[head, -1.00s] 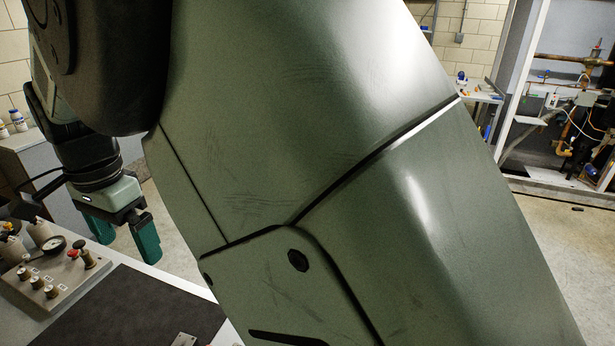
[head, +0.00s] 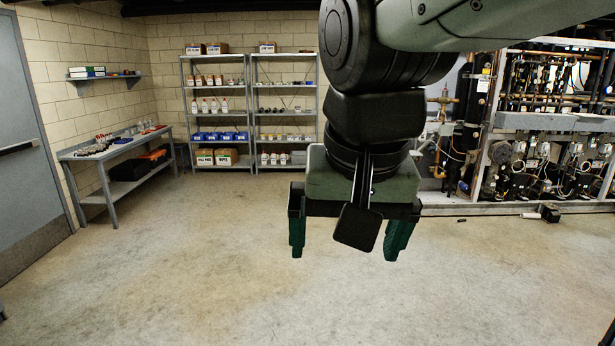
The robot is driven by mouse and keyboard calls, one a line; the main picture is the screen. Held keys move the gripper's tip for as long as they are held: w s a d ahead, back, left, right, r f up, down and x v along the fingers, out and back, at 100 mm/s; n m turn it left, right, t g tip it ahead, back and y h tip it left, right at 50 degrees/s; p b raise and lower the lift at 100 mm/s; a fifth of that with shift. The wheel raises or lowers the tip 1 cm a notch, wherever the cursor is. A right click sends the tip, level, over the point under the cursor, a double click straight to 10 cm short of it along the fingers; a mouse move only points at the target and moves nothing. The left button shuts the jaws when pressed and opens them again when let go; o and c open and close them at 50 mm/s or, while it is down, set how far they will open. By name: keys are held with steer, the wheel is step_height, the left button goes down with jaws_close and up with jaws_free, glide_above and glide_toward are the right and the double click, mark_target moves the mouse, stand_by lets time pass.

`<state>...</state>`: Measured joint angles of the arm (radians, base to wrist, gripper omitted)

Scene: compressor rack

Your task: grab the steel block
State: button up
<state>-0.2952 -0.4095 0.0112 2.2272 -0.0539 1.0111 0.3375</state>
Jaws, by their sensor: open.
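My gripper (head: 347,240) hangs in the upper middle of the head view, pointing down, with its two green fingers spread apart. Nothing shows between the fingers. A small dark plate hangs in front of the gripper body and covers part of the gap. I see no steel block in the head view now.
A wide concrete floor (head: 200,250) lies clear below and left of my gripper. A grey workbench (head: 112,152) with small items stands at the left wall. Shelving units (head: 250,110) stand at the back. The compressor rack (head: 560,120) with pipes fills the right.

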steer(key=s+d+f+t, duration=0.2)
steer(key=s+d, duration=0.4)
steer(key=d, duration=0.1)
steer(key=shift+s+n+h, duration=0.2)
steer(key=shift+n+h, duration=0.1)
